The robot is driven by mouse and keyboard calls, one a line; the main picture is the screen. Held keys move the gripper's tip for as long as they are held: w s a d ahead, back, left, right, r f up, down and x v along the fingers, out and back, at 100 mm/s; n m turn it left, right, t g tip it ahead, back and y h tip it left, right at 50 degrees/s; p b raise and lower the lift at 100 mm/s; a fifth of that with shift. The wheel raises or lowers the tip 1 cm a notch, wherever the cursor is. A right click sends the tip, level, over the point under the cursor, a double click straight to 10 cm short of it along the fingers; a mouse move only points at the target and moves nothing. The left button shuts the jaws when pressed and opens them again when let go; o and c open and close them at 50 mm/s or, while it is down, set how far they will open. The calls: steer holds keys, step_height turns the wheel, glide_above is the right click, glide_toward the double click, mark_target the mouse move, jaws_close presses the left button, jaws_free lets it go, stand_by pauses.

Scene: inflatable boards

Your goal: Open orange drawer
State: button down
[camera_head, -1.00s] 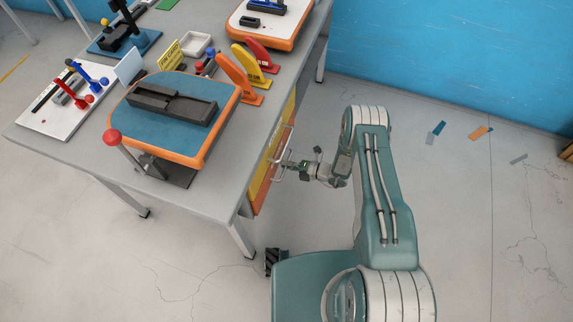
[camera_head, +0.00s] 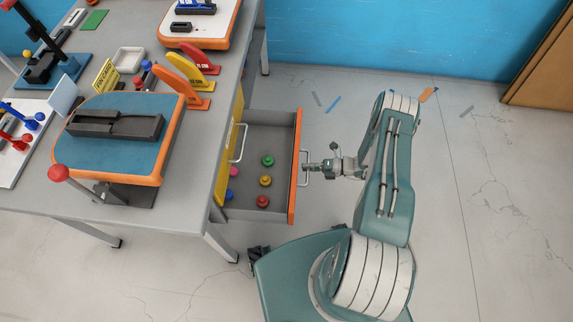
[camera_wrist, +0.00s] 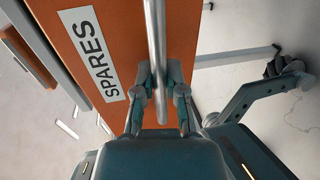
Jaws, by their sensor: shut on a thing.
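The orange drawer (camera_head: 294,187) is pulled well out of the table's right side, and its grey inside shows in the head view. Several small coloured knobs, one of them green (camera_head: 268,160), lie in it. Its front also fills much of the wrist view (camera_wrist: 120,25), with a white label reading "SPARES" (camera_wrist: 88,55). My gripper (camera_head: 308,168) is at the drawer's metal handle. In the wrist view my gripper (camera_wrist: 158,85) has its two fingers closed around the handle bar (camera_wrist: 155,40).
A yellow drawer front (camera_head: 228,150) with its own handle is flush in the table beside the open drawer. The table top (camera_head: 205,125) carries a blue-topped board (camera_head: 125,150) and orange, yellow and red wedges. Clear floor (camera_head: 460,220) lies to the right.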

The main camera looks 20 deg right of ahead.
steer(key=f+v, duration=0.1)
steer(key=v, duration=0.6)
steer(key=shift+s+d+f, duration=0.15)
steer(key=shift+d+f, duration=0.05)
steer(key=shift+f, duration=0.2)
steer(key=c, duration=0.7)
jaws_free()
steer(key=shift+d+r, duration=0.1)
steer(key=v, duration=1.2)
